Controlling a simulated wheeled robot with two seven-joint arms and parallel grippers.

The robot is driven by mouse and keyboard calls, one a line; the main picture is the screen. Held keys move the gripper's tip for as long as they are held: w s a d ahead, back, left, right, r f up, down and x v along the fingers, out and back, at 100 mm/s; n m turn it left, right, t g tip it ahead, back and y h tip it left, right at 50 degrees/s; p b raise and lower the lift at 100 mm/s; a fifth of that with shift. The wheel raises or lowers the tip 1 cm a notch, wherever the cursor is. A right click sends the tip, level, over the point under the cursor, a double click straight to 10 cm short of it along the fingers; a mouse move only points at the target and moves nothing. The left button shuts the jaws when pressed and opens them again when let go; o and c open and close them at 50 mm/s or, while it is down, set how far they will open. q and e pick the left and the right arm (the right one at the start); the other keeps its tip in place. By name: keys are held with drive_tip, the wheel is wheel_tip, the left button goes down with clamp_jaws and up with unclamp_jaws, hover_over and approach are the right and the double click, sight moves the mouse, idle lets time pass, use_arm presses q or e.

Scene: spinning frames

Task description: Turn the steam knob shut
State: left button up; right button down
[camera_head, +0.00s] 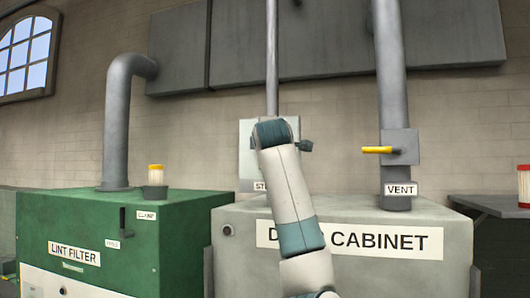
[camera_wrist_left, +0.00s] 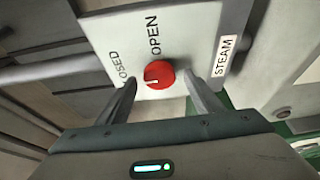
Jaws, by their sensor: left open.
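The red steam knob (camera_wrist_left: 159,74) sits on a pale plate (camera_wrist_left: 197,40) in the left wrist view. The plate reads OPEN, a partly hidden CLOSED, and STEAM. A small pale mark shows on the knob's lower left part. My left gripper (camera_wrist_left: 161,80) is open, with one finger on each side of the knob and gaps visible between; whether the knob lies fully between the tips is hard to tell. In the head view my left arm reaches up to the steam plate (camera_head: 246,160) and hides the knob and the fingers. My right gripper is not in view.
A grey cabinet (camera_head: 385,270) stands below the plate, with a vent pipe (camera_head: 391,80) and yellow-handled valve (camera_head: 377,150) on the right. A green lint filter box (camera_head: 180,240) stands left. A thin pipe (camera_head: 271,60) runs above the plate.

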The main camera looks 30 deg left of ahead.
use_arm(q)
drive_tip(key=b+v, duration=0.7)
drive_tip(key=v, duration=0.8)
drive_tip(key=shift+s+d, duration=0.2)
drive_tip(key=shift+s, duration=0.1)
